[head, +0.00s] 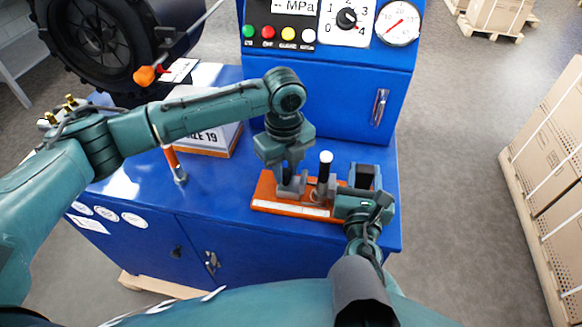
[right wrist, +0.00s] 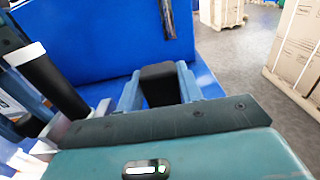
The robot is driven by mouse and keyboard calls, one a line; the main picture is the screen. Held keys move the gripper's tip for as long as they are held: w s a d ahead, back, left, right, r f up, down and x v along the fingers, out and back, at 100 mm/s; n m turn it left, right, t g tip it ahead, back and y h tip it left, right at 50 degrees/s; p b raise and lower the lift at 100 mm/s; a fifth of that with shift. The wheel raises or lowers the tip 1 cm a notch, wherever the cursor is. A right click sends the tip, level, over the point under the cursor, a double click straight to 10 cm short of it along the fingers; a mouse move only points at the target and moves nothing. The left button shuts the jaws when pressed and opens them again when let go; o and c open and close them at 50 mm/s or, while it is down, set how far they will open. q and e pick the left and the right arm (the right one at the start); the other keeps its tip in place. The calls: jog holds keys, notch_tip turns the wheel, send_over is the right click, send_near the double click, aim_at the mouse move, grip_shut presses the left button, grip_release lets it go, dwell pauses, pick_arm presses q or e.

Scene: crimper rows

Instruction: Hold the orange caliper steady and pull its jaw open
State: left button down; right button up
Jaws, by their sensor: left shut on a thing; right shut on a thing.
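The orange caliper (head: 264,192) lies flat on the blue bench top, with a pale scale strip along its front and grey jaw parts. A black post with a white top (head: 325,170) stands upright near its middle; it also shows at left in the right wrist view (right wrist: 55,80). My left gripper (head: 291,184) comes down from above and is shut on a grey part of the caliper, partly hidden by the fingers. My right gripper (head: 366,178) is at the caliper's right end. In the right wrist view its fingers are shut on a black block (right wrist: 160,84). The block's lower part is hidden.
A blue cabinet with a gauge panel (head: 335,85) stands behind. A box labelled 19 (head: 205,140) and an orange-handled tool (head: 173,160) are left of the caliper. A black wheel-like machine (head: 100,45) is far left. Cartons on a pallet (head: 545,150) stand right, across open floor.

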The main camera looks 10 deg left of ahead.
aim_at(285, 171)
pick_arm(q)
jog(key=c, duration=1.5)
grip_release()
pick_arm(e)
jog(key=shift+d, duration=0.15)
pick_arm(q)
notch_tip(285, 171, up, 12)
pick_arm(e)
jog(key=o, duration=1.2)
jog(key=shift+c, duration=0.2)
